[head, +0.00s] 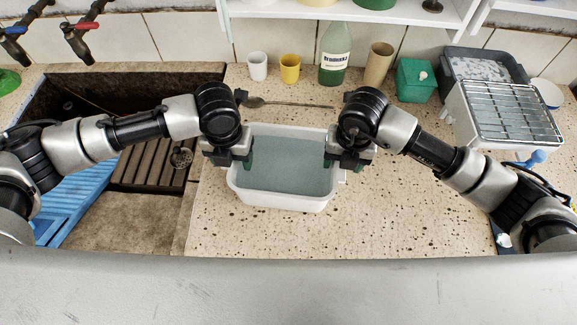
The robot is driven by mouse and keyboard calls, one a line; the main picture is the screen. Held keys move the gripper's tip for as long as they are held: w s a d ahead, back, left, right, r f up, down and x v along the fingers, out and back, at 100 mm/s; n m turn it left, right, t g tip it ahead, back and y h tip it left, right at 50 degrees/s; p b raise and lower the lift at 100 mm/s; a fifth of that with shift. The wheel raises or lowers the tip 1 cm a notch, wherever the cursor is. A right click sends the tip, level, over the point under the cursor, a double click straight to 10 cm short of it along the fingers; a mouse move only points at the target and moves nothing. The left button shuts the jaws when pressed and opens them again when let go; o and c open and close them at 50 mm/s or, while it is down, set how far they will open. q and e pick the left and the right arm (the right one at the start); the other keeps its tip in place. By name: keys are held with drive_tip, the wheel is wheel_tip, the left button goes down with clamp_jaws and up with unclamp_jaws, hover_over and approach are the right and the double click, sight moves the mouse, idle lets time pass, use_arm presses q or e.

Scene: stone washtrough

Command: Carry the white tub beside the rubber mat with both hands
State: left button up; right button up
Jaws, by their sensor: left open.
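The white tub (280,203) stands upright on the speckled stone counter, just right of the trough, with grey-blue contents or a grey-blue inner floor. My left gripper (238,160) is at the tub's left rim, open, with its fingers pointing down. My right gripper (347,160) is at the tub's right rim; its fingers are mostly hidden by its own wrist, so its opening does not show. I cannot tell whether either gripper touches the rim. I cannot make out the rubber mat for certain.
The stone trough (140,90) with a blue ribbed piece (78,205) lies left. A wire rack (510,110) is right. The front counter is clear.

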use_arm(q)
drive_tip(key=shift+s, duration=0.1)
use_arm(e)
drive_tip(key=shift+s+f, duration=0.1)
use_arm(q)
drive_tip(key=shift+c, duration=0.2)
use_arm(e)
drive_tip(key=shift+c, duration=0.2)
use_arm(q)
clamp_jaws()
use_arm(e)
clamp_jaws()
use_arm(q)
drive_tip(key=shift+f, duration=0.1)
idle(0.5)
drive_tip(key=shift+r, duration=0.2)
use_arm(e)
drive_tip(key=shift+w+d, duration=0.1)
drive_tip(key=shift+w, duration=0.15)
